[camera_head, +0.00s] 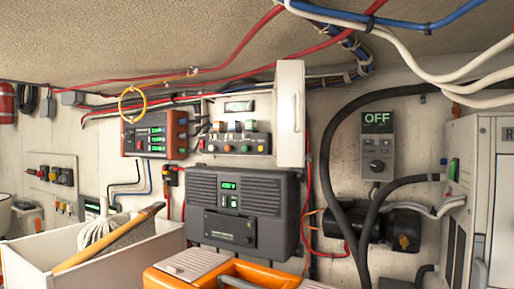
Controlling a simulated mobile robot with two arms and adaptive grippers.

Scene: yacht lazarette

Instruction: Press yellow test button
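I cannot single out a yellow test button for certain; the buttons are too small to read. A grey control box (235,143) on the back wall carries several small coloured buttons and switches, with a small lit display (239,106) above it. A white panel like an open cover (290,113) stands out at the box's right side. On the left wall, a plate (50,174) holds several small knobs or buttons in red, yellow and dark colours. Neither of my grippers is in view.
An orange-brown device (155,134) and a dark grey unit (241,208) are on the wall. A white bin (30,262) with a wooden-handled tool and an orange toolbox (160,279) stand in front. A grey OFF switch box (377,146), thick hoses and a white cabinet (492,200) fill the right.

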